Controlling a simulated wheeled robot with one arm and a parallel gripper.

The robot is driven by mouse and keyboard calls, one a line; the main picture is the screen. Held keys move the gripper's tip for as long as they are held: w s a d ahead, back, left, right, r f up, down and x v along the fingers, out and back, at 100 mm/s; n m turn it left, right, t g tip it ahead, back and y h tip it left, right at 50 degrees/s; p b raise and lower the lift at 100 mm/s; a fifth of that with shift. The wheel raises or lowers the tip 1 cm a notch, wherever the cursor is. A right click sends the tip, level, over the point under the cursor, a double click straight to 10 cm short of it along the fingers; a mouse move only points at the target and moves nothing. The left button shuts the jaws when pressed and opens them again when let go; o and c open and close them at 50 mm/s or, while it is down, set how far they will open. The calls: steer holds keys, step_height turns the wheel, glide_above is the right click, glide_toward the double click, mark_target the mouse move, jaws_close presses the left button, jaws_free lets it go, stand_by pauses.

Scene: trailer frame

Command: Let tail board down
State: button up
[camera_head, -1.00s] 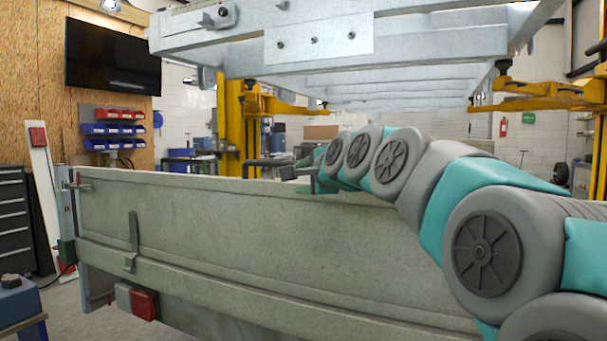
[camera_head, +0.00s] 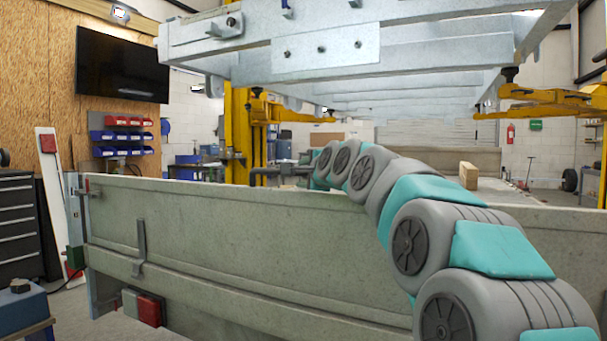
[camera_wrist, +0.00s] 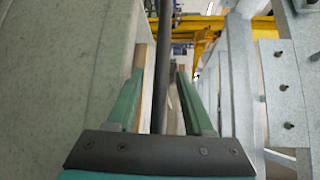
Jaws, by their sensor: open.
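The tail board (camera_head: 300,235) is a long grey-green panel, standing upright across the head view. The board (camera_wrist: 60,80) fills the left of that view.
A galvanised frame (camera_head: 330,50) hangs above the board, held by yellow lift posts (camera_head: 238,135). A wooden block (camera_head: 468,176) shows behind the board, right of my arm. A black drawer cabinet (camera_head: 18,225) and a blue box (camera_head: 20,300) stand at the left.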

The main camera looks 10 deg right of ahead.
steer(key=shift+w, duration=0.1)
jaws_close()
stand_by(0.4)
steer(key=shift+f, duration=0.1)
stand_by(0.9)
